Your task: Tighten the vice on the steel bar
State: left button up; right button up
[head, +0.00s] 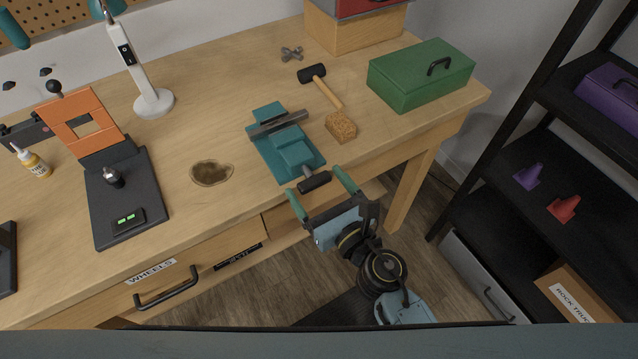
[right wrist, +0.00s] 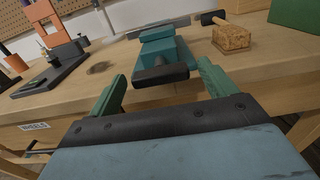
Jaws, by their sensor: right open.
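The teal vice (head: 294,153) is mounted at the front edge of the wooden workbench. The grey steel bar (head: 278,124) lies across it at the jaws; I cannot tell whether the jaws press on it. The vice's black handle (head: 314,183) sticks out at the front. My right gripper (head: 316,181) is open, with one green finger on each side of the handle. In the right wrist view, the handle (right wrist: 160,76) shows between the spread fingers, with the vice body (right wrist: 158,49) behind. I see no contact between fingers and handle. My left gripper is out of view.
A mallet (head: 324,84) and a cork-like block (head: 341,126) lie right of the vice. A green toolbox (head: 420,76) stands at the bench's right end.

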jog(key=shift+c, duration=0.2)
jog(key=c, duration=0.9)
jog(key=shift+c, duration=0.2)
